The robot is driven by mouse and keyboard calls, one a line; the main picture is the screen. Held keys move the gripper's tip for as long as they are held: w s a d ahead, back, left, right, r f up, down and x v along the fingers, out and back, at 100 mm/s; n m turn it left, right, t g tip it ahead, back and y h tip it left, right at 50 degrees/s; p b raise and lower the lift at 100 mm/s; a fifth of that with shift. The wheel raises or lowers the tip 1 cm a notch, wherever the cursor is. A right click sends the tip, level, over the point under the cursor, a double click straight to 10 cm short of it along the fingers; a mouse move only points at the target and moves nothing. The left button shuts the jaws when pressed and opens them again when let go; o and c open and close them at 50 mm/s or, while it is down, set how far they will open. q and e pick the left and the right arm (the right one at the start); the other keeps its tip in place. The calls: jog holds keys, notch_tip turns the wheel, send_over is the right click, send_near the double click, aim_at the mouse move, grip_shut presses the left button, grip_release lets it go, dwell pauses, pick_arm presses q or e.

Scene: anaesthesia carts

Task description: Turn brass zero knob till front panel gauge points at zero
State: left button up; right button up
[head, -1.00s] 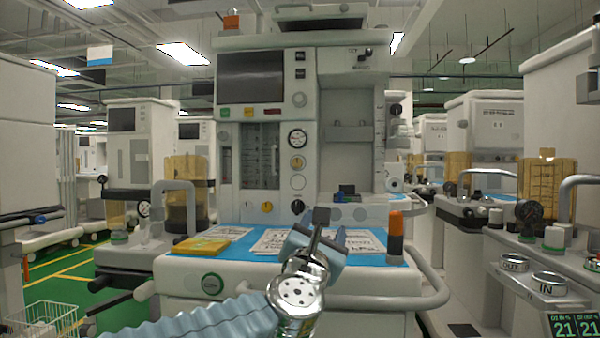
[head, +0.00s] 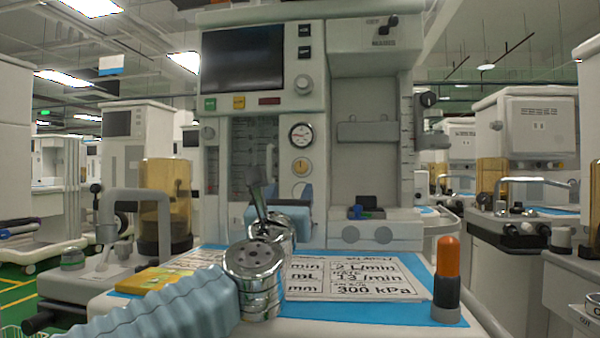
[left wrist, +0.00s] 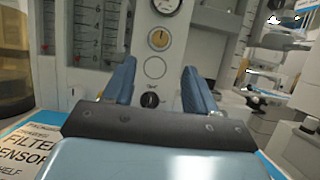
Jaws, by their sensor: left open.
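The front panel gauge (head: 301,134) is a round white dial with a dark rim on the cart's front panel. Its needle is too small to read surely; only its lower edge shows in the left wrist view (left wrist: 166,5). The brass zero knob (head: 302,167) is just below it, and also shows in the left wrist view (left wrist: 159,38). My left gripper (head: 288,206) is in front of the panel, lower than the brass knob. In the left wrist view its two blue fingers (left wrist: 158,80) stand open and empty, either side of a blank disc and a black knob, with the brass knob beyond their tips.
A blue-covered worktop (head: 400,313) with printed cards (head: 345,277) and a yellow booklet (head: 155,279) lies under my arm. An orange-topped post (head: 447,280) stands at its right. A black knob (left wrist: 150,100) is low on the panel. Flow tubes (left wrist: 88,30) are left of the knobs.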

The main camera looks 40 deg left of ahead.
aim_at(300, 169)
pick_arm(q)
jog(key=p+x, duration=0.1)
jog(key=x, duration=0.9)
jog(key=shift+w+a+r+p, duration=0.1)
jog(key=shift+w+r+p, duration=0.05)
jog(key=shift+w+p, duration=0.15)
jog(key=shift+c, duration=0.5)
jog(key=c, duration=1)
